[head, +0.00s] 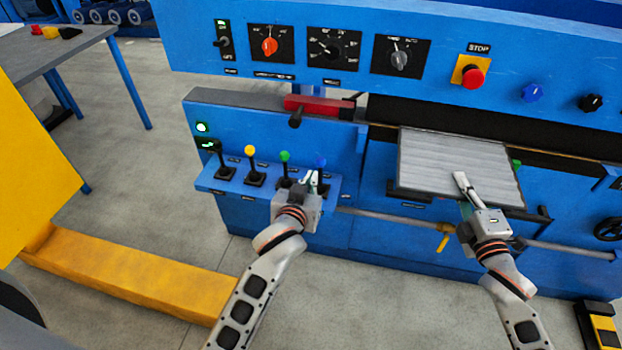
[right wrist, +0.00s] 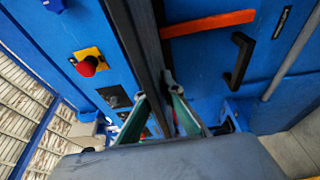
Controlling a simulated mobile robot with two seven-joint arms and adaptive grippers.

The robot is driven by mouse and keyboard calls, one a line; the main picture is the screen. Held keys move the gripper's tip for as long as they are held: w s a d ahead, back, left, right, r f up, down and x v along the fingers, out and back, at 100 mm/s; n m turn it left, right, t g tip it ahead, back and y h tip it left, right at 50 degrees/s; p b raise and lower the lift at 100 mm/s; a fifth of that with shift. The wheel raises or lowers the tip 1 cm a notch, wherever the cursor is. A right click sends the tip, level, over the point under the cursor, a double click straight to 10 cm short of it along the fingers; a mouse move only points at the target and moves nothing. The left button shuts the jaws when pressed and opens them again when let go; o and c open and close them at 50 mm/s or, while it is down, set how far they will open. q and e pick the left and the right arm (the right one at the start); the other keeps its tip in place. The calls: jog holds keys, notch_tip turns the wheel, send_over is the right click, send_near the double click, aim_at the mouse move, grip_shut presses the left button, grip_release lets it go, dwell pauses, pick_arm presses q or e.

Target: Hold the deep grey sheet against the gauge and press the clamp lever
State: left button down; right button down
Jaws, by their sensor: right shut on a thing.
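A grey sheet (head: 440,155) with fine ribs lies tilted against the front of the blue machine in the head view. My right gripper (head: 462,182) is shut on its near right part. In the right wrist view the fingers (right wrist: 160,98) close on a thin dark edge. I cannot tell which part is the gauge or whether the sheet touches it. Levers with black, yellow (head: 249,150), green (head: 285,157) and blue (head: 321,161) knobs stand on a blue ledge. My left gripper (head: 312,181) is at the blue-knobbed lever and partly hides it. Its finger gap and any contact are unclear.
A red block (head: 318,105) with a black handle sits on the grey beam above the levers. A red stop button (head: 472,77) is at the upper right. A horizontal rail (head: 390,218) runs below the sheet. A yellow base (head: 130,275) lies at the left.

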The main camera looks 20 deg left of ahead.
jog(key=shift+w+r, duration=0.1)
jog(key=shift+r, duration=0.4)
jog(key=c, duration=2.1)
grip_release()
jog(key=shift+c, duration=0.2)
jog(key=shift+f, duration=0.2)
jog(key=shift+f, duration=0.25)
jog(key=shift+s, duration=0.3)
jog(key=v, duration=1.1)
jog(key=shift+s+r, duration=0.15)
jog(key=shift+s, duration=0.1)
